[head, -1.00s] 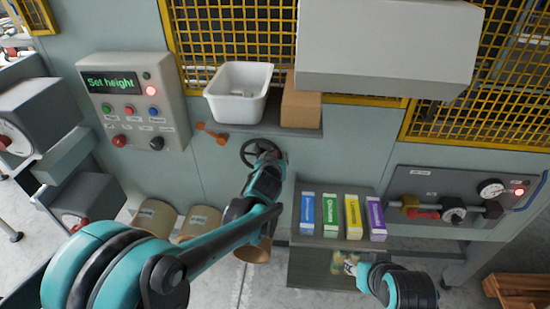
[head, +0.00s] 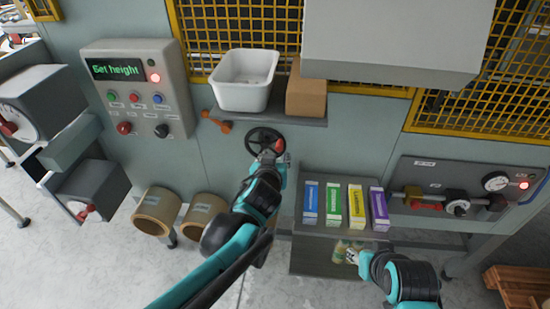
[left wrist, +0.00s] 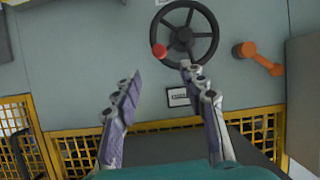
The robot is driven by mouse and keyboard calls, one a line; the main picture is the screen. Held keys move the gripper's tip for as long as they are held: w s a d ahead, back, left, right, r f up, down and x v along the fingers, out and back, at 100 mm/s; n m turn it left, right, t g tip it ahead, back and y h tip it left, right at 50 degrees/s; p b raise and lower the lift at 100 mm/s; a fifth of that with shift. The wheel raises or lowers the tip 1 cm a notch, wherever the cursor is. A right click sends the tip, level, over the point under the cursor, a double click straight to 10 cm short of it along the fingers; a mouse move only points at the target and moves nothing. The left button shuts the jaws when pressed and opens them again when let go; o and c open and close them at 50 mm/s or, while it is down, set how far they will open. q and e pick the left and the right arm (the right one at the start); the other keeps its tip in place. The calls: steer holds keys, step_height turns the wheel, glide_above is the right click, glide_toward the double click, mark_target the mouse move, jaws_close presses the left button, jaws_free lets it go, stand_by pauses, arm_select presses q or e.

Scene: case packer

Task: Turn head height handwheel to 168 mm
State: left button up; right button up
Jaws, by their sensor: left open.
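The head height handwheel (head: 262,140) is a black spoked wheel with a red knob, mounted on the grey-green machine panel below the shelf. In the left wrist view the whole handwheel (left wrist: 184,34) shows, with its red knob on the lower left of the rim and a small label plate below it. My left gripper (head: 274,156) is in front of the lower right part of the wheel in the head view. In the left wrist view the left gripper (left wrist: 158,82) is open and empty, its fingertips short of the wheel. My right gripper (head: 352,256) is low at the right, small and partly hidden.
An orange lever (head: 216,121) is left of the wheel. A shelf (head: 290,119) above holds a white bin (head: 243,82) and a brown box (head: 306,92). The control box (head: 138,90) reads "Set height". Several coloured cartons (head: 333,203) stand at lower right.

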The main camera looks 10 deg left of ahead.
stand_by(0.4)
arm_select(q)
steer(key=s+a+f+g, duration=0.3)
steer(key=s+a+f, duration=0.2)
steer(key=s, duration=0.6)
steer(key=s+a+f+g+b, duration=0.1)
steer(key=s+a+f+g, duration=0.2)
steer(key=s+a, duration=0.3)
steer(key=s+f, duration=0.1)
steer(key=s, duration=0.4)
steer(key=shift+s+a+f, duration=0.15)
steer(key=shift+a+f, duration=0.25)
